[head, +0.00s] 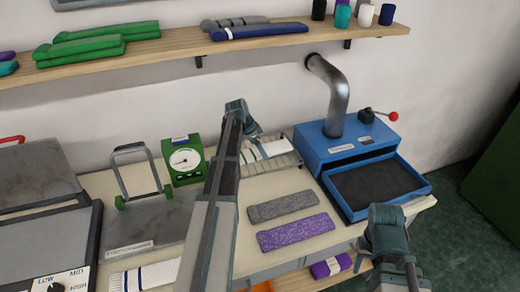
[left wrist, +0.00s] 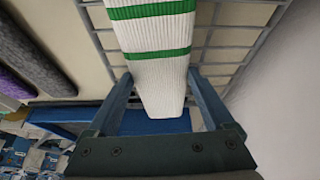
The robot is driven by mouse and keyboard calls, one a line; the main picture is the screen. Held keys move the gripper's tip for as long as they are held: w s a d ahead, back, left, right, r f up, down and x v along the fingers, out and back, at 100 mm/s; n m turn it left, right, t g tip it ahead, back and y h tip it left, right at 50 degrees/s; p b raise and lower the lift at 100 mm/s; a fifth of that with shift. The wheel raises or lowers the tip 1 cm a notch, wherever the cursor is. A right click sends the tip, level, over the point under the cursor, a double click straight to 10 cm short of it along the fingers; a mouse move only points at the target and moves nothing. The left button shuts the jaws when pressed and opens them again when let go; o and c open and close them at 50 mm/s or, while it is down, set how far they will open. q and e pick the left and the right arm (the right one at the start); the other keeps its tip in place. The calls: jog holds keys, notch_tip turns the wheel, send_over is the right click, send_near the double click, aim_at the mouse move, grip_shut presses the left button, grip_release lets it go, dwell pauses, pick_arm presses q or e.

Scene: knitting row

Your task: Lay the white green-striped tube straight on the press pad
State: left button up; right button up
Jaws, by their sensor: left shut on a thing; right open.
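The white green-striped tube (head: 271,148) lies at the wire rack (head: 283,164) behind my left arm, partly hidden by it in the head view. In the head view my left gripper (head: 252,132) is at the tube's left part. My right gripper (head: 362,248) is open and empty at the table's right front. A dark flat pad (head: 375,185) lies in the blue machine's pulled-out tray; a grey steel plate (head: 150,222) with a handle is at left.
Grey (head: 282,206) and purple (head: 295,232) tubes lie between my left arm and the blue machine (head: 345,146). A white blue-striped tube (head: 148,276) lies at the front. A green dial box (head: 184,160) stands left of the rack. A wooden shelf (head: 160,48) hangs above.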

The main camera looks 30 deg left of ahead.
pick_arm(q)
notch_tip(320, 180, up, 8)
jog(key=p, duration=0.7)
jog(key=shift+r, duration=0.1)
jog(key=shift+s, duration=0.15)
